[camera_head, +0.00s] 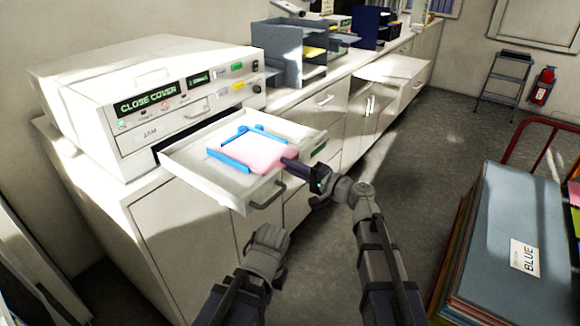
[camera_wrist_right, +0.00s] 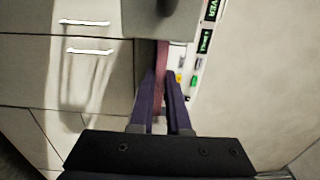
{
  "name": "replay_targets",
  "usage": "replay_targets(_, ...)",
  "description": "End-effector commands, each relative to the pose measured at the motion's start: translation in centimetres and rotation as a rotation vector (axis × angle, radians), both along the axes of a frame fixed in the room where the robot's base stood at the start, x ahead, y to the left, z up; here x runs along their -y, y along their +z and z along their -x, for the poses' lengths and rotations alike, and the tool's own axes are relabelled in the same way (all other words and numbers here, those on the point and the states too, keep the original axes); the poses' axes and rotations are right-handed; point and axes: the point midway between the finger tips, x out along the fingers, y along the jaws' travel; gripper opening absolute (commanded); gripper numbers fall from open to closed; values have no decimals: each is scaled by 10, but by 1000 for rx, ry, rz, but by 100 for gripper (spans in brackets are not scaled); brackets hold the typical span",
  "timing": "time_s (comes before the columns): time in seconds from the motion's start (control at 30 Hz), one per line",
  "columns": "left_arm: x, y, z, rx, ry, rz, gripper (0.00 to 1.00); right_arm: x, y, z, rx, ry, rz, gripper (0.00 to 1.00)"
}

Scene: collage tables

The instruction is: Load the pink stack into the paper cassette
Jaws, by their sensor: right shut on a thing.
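The pink stack (camera_head: 262,156) is a thin, flat pad over the paper cassette (camera_head: 205,178), an open white drawer pulled out from the printer. Blue guides (camera_head: 230,159) show along the stack's far and left sides. I cannot tell whether the stack rests on the cassette floor. My right gripper (camera_head: 291,164) is shut on the stack's right edge. In the right wrist view the pink stack (camera_wrist_right: 162,55) shows edge-on between the dark fingers (camera_wrist_right: 164,85). My left arm's grey wrist shows at the bottom middle; its fingers are not visible.
The white printer (camera_head: 150,100) reads "CLOSE COVER". A handle (camera_head: 267,196) sits on the drawer's front. Paper trays (camera_head: 290,52) stand farther along the counter. A cart with coloured sheets (camera_head: 500,240) stands at right. The floor between is clear.

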Motion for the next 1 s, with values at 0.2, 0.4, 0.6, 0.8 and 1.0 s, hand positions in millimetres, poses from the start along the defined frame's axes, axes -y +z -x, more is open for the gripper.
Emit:
replay_targets(0.2,0,-1,0,0,0,0,0,0,-1,0,0,0,-1,0)
replay_targets(0.4,0,-1,0,0,0,0,0,0,-1,0,0,0,-1,25)
replay_targets(0.6,0,-1,0,0,0,0,0,0,-1,0,0,0,-1,47)
replay_targets(0.8,0,-1,0,0,0,0,0,0,-1,0,0,0,0,50)
replay_targets(1.0,0,-1,0,0,0,0,0,10,-1,8,-1,-3,1,50)
